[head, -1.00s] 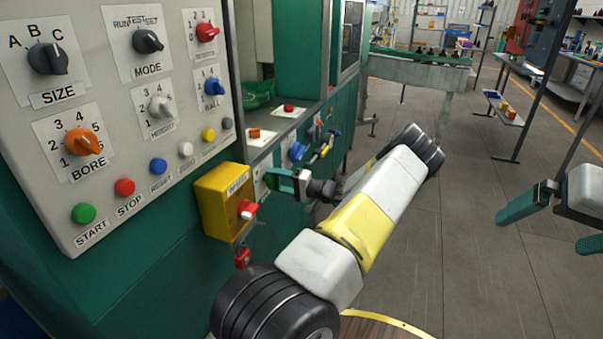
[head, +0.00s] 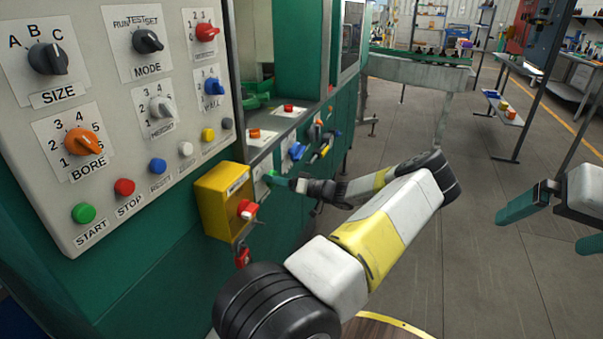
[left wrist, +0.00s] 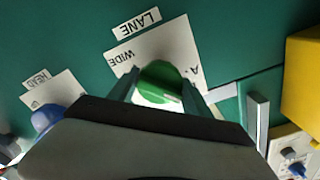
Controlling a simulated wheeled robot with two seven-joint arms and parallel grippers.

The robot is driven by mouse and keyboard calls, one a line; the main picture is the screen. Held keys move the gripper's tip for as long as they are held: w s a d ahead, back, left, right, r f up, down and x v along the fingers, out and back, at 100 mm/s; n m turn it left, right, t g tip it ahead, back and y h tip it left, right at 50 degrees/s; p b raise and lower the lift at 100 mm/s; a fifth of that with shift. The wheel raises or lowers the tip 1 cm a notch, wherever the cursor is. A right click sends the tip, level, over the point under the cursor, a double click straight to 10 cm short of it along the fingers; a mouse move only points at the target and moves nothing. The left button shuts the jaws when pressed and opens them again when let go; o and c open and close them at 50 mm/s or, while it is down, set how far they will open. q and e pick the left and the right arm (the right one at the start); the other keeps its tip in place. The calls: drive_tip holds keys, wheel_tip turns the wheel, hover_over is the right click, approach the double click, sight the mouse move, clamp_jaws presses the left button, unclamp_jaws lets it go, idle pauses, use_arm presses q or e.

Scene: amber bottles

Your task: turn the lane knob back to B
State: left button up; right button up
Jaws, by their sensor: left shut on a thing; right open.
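The lane knob (left wrist: 158,82) is green and sits on a white plate under a LANE label (left wrist: 137,23) in the left wrist view. The plate shows WIDE at its left and an A at its right; no B can be read, and the pointer's setting cannot be told. My left gripper (left wrist: 161,95) has a finger on each side of the knob and is shut on it. In the head view my left gripper (head: 279,179) is at the green machine's side, its fingertips small and partly hidden. My right gripper (head: 556,222) is open and empty at the right, over the floor.
A yellow box (head: 215,205) with a red knob juts out near my left gripper. A blue knob (left wrist: 45,118) on a HEAD plate is beside the lane knob. The large control panel (head: 120,100) stands at the left.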

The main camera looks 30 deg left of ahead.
use_arm(q)
drive_tip(key=shift+n, duration=0.3)
drive_tip(key=o, duration=1.4)
drive_tip(key=shift+c, duration=0.2)
drive_tip(key=shift+d, duration=0.1)
drive_tip(key=d, duration=0.7)
drive_tip(key=shift+w+d, duration=0.3)
drive_tip(key=shift+w, duration=0.15)
